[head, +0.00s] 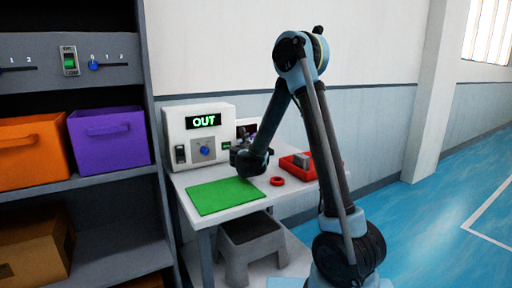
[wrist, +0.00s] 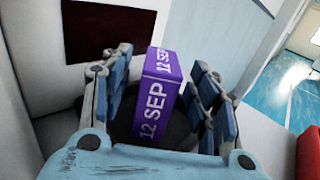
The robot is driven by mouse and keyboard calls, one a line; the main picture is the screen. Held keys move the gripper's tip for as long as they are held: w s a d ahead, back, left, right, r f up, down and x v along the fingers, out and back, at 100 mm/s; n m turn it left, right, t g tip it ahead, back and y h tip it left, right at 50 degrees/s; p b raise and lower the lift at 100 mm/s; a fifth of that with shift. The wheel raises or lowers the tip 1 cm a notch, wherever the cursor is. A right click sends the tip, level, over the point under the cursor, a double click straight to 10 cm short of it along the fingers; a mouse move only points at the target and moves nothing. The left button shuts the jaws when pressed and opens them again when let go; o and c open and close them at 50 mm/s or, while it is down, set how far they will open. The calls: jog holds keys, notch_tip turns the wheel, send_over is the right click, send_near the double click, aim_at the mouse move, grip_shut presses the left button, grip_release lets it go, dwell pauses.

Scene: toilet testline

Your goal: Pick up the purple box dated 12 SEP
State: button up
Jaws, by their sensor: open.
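The purple box (wrist: 153,108) shows in the wrist view, with "12 SEP" in white letters on two of its faces. It stands between the two blue-padded fingers of my open gripper (wrist: 160,72). A dark gap shows on its left; on its right the finger is close, and I cannot tell whether it touches. In the head view my gripper (head: 250,158) is low over the back of the white table (head: 222,172), beside the control box. The small purple box cannot be made out there.
A white control box (head: 198,135) with a lit OUT sign stands left of my gripper. A green mat (head: 225,195), a red ring (head: 277,181) and a red tray (head: 294,168) lie on the table. A grey stool (head: 250,240) is below. Shelves hold orange (head: 32,150) and purple bins (head: 108,140).

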jog(key=w, duration=0.3)
jog(key=shift+w+d+r, duration=0.1)
jog(key=shift+w+d, duration=0.05)
jog(key=shift+d, duration=0.15)
grip_shut()
